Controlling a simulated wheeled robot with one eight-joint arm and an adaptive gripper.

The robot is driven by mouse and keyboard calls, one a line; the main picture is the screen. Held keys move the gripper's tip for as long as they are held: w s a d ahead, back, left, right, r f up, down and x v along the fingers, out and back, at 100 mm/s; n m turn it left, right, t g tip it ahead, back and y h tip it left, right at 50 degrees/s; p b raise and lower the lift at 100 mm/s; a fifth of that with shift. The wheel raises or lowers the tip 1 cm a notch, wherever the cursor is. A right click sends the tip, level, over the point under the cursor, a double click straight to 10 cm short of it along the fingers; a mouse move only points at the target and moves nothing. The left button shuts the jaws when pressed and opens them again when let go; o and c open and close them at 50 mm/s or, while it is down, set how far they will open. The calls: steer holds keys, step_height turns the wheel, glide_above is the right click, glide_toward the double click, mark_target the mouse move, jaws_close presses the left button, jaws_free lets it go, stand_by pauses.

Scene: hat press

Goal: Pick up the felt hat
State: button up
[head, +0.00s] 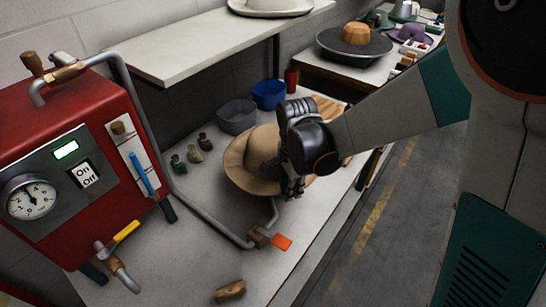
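A tan felt hat (245,168) lies on the workbench near the middle of the head view, crown up. My gripper (292,187) is at the right side of the hat, fingers pointing down over its brim. The dark gripper body hides the right part of the hat. The fingertips are small and dark here, and I cannot tell whether they are apart or closed on the brim. The hat appears to rest on the bench.
A red press machine (85,165) with a gauge stands at left. Grey (237,117) and blue (269,95) bowls and small bottles (193,154) stand behind. A shelf (190,50) hangs above.

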jaws_close()
steer(key=shift+r, duration=0.1)
